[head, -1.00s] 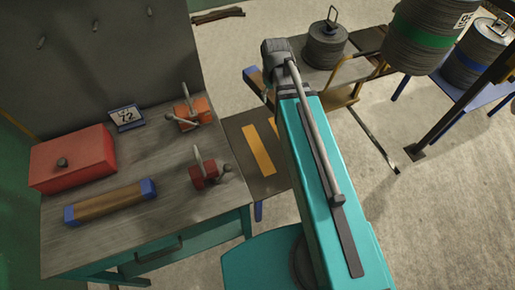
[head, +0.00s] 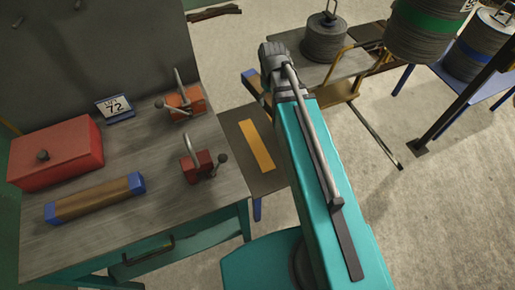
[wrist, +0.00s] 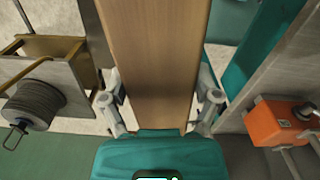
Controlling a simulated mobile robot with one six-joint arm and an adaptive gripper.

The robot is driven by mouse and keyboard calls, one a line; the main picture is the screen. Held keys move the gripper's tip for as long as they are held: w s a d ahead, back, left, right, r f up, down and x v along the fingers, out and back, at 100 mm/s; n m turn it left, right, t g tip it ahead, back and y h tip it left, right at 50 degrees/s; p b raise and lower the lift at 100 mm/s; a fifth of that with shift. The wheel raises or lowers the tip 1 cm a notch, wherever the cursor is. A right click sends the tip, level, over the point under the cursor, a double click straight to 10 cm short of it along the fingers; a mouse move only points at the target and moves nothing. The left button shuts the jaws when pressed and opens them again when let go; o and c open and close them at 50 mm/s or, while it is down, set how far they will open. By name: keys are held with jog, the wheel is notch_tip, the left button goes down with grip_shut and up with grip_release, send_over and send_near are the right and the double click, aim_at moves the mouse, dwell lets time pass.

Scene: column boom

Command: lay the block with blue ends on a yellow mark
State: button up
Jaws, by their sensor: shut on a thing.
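My gripper (wrist: 160,108) is shut on a long wooden block (wrist: 155,55), with one finger on each side of it. The held block's ends are outside the wrist view. In the head view a blue-ended piece of wood (head: 250,76), apparently this block, juts out left of my arm's tip. My gripper is hidden there behind the arm. A yellow mark (head: 257,145), a long strip, lies bare on a dark board left of my arm, nearer than the held block. Another wooden block with blue ends (head: 95,200) lies on the grey workbench.
A cable spool (head: 325,37) stands on a table beyond my arm. Bigger spools hang or stand at right.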

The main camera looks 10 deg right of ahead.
notch_tip(320, 180, down, 32)
jog(key=d+m+b, duration=0.1)
jog(key=b, duration=2.9)
jog(key=shift+s+d+r+m, duration=0.2)
jog(key=shift+d+r+m, duration=0.05)
jog(key=shift+m, duration=0.15)
jog(key=shift+w, duration=0.1)
jog(key=w+a+f+b, duration=0.1)
jog(key=w+f+b, duration=0.2)
jog(key=w, duration=0.1)
jog(key=w+a+f+b, duration=0.1)
jog(key=w+f+b, duration=0.2)
jog(key=w, duration=0.1)
jog(key=w+a+f+b, duration=0.1)
jog(key=w+f+b, duration=0.2)
jog(key=w, duration=0.1)
jog(key=shift+w+a, duration=0.25)
jog(key=shift+w, duration=0.05)
jog(key=shift+w+a+f+b, duration=0.1)
jog(key=shift+w+f+b, duration=0.25)
jog(key=shift+f+b, duration=1.65)
jog(key=shift+b, duration=0.15)
